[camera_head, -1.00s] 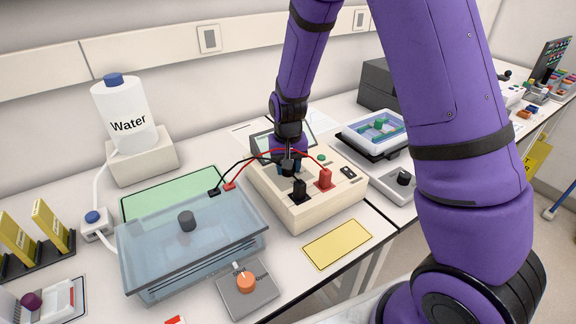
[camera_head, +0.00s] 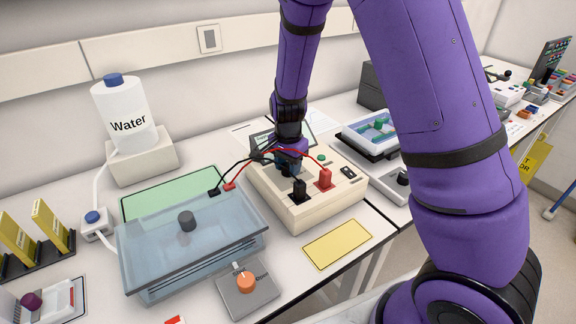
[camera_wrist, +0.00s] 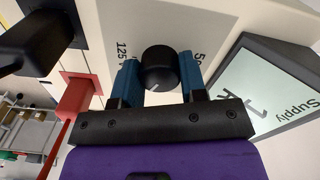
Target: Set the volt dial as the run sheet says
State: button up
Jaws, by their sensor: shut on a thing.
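The volt dial (camera_wrist: 160,66) is a round black knob with a light pointer mark on the power supply's cream panel. In the wrist view, "125" is printed to its left and a label starting with "5" to its right. My gripper (camera_wrist: 159,78) has one blue finger on each side of the knob and is shut on it. In the head view my gripper (camera_head: 289,163) is down at the power supply (camera_head: 325,205) and hides the dial. The supply's tilted screen (camera_wrist: 262,88) shows "Supply" and partly cut-off text. I cannot read any run sheet values.
Black (camera_head: 299,190) and red (camera_head: 325,179) plugs stand close in front of my gripper, with their leads arching past it to the gel tank (camera_head: 190,250). A yellow mat (camera_head: 337,244) lies in front. A water bottle (camera_head: 125,115) stands at the left.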

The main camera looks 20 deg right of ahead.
aim_at(288, 165)
jog(key=shift+m, duration=0.5)
jog(key=o, duration=0.9)
jog(key=shift+r, duration=0.1)
notch_tip(288, 165, up, 11)
jog(key=shift+f, duration=0.15)
dwell(0.4)
jog(key=s+d+r+n+t, duration=0.1)
jog(key=s+r+n, duration=0.3)
jog(key=s, duration=0.5)
jog(key=s+d+r+n+t, duration=0.2)
jog(key=s+d+r+n, duration=0.1)
jog(key=s+r, duration=0.6)
jog(key=s+d+r+n+t, duration=0.2)
jog(key=s+r+n, duration=0.3)
jog(key=s, duration=0.4)
jog(key=shift+d+r+n, duration=0.4)
jog(key=shift+d+r, duration=0.05)
jog(key=shift+r, duration=0.25)
